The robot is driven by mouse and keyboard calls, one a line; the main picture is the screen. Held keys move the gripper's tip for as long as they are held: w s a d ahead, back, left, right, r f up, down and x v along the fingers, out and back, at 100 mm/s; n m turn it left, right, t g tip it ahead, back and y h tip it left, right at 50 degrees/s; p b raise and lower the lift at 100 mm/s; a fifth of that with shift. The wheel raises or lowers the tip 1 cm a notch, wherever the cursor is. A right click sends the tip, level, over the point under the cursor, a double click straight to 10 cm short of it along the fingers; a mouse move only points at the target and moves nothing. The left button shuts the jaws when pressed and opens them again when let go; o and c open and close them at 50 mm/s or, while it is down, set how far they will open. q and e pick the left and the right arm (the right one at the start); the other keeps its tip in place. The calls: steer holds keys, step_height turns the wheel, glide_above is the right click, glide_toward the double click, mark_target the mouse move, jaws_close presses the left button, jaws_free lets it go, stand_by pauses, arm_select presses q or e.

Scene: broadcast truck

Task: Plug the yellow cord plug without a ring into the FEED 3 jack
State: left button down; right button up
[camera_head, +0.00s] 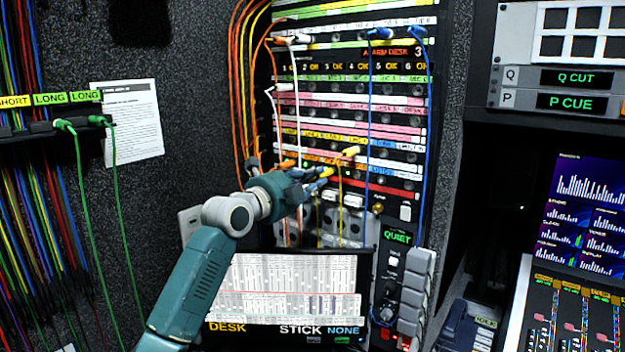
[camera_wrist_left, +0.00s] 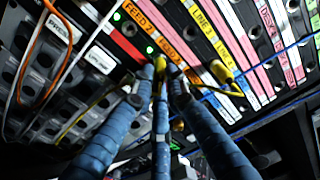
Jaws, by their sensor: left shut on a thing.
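My left gripper (camera_head: 318,182) is at the lower part of the patch panel (camera_head: 345,195), its blue fingers (camera_wrist_left: 160,90) shut on a yellow plug (camera_wrist_left: 160,63). The held plug points at the panel close to a lit green light (camera_wrist_left: 149,49); the fingers hide its sides, and I cannot tell whether its tip is in a jack. An orange label strip (camera_wrist_left: 137,14) reading FEED runs beside it; the label nearest the plug is partly covered. A second yellow plug (camera_wrist_left: 222,72) sits to the right, also in the head view (camera_head: 350,152). I cannot make out a ring on either plug.
Orange cords (camera_head: 240,100), a white cord (camera_head: 300,110) and blue cords (camera_head: 370,120) hang across the panel near my gripper. A screen (camera_head: 285,285) stands below it. Green plugs (camera_head: 65,125) are at the far left.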

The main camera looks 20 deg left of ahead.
arm_select(q)
steer(key=shift+w+d, duration=0.1)
steer(key=shift+w, duration=0.25)
steer(key=c, duration=1.7)
jaws_free()
steer(key=shift+o, duration=0.2)
steer(key=v, duration=1.2)
steer(key=shift+d, duration=0.1)
